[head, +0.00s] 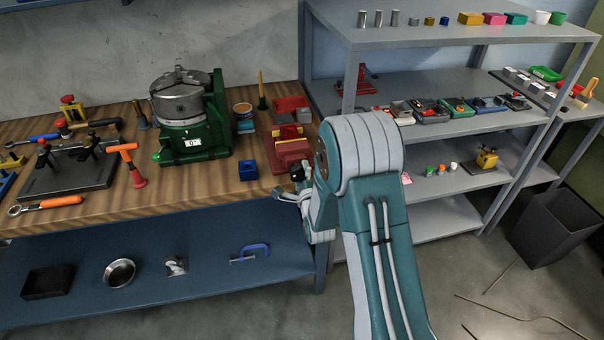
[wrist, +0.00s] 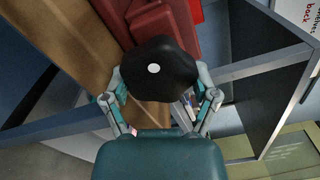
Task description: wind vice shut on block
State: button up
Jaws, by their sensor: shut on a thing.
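The red vice (head: 292,153) stands at the right end of the wooden bench, and its red body also shows at the top of the wrist view (wrist: 168,22). A yellow block (head: 289,132) sits between its jaws; I cannot tell whether both jaws touch it. A black round knob with a white dot (wrist: 158,72) is at the vice's front. My gripper (head: 299,184) is at the bench's front edge, its fingers on either side of the knob in the wrist view (wrist: 161,88), shut on it. The knob hides part of the vice there.
A blue block (head: 248,170) lies left of the vice. A green machine with a grey round chuck (head: 193,130) stands further left. A grey shelf unit (head: 455,80) stands close on the right. The floor in front is partly clear.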

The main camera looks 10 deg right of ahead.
aim_at(301, 176)
jog(key=shift+s+a+f, duration=0.1)
jog(key=shift+a+f, duration=0.1)
jog(key=shift+f, duration=0.1)
jog(key=o, duration=1)
jog(key=shift+s+f, duration=0.1)
jog(key=shift+s, duration=0.45)
jog(key=shift+s+r, duration=0.45)
jog(key=shift+s, duration=0.4)
jog(key=s, duration=0.9)
jog(key=shift+s, duration=0.2)
jog(key=shift+d, duration=0.1)
notch_tip(301, 176, up, 10)
jog(key=shift+w+f, duration=0.1)
jog(key=shift+f, duration=0.05)
